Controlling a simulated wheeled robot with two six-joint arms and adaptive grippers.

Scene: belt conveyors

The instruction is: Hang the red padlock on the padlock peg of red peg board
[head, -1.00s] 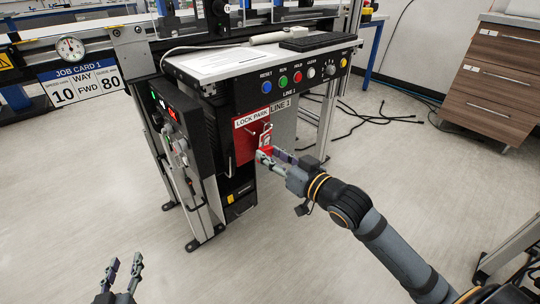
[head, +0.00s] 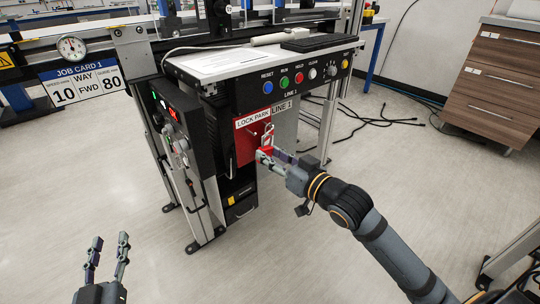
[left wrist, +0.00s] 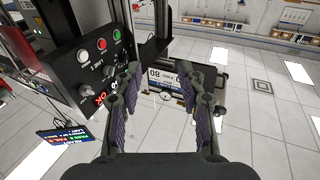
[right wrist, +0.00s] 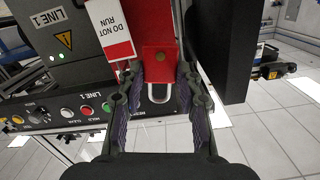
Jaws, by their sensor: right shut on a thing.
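The red padlock (head: 266,149) has a pale metal shackle pointing up in the head view. My right gripper (head: 264,158) is shut on its red body, in front of the right edge of the red peg board (head: 244,149) marked LOCK PARK. In the right wrist view the padlock (right wrist: 156,45) sits between the fingers, with its shackle pointing down in the picture. A small peg (head: 254,135) seems to show left of the shackle; I cannot tell whether they touch. My left gripper (head: 110,241) is open and empty at lower left; its fingers also show in the left wrist view (left wrist: 157,72).
Above the board is a panel of coloured buttons (head: 283,81), under a worktop with paper and a keyboard (head: 317,42). A black control box (head: 180,140) stands left of the board. A drawer cabinet (head: 500,85) is at right. The floor in front is clear.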

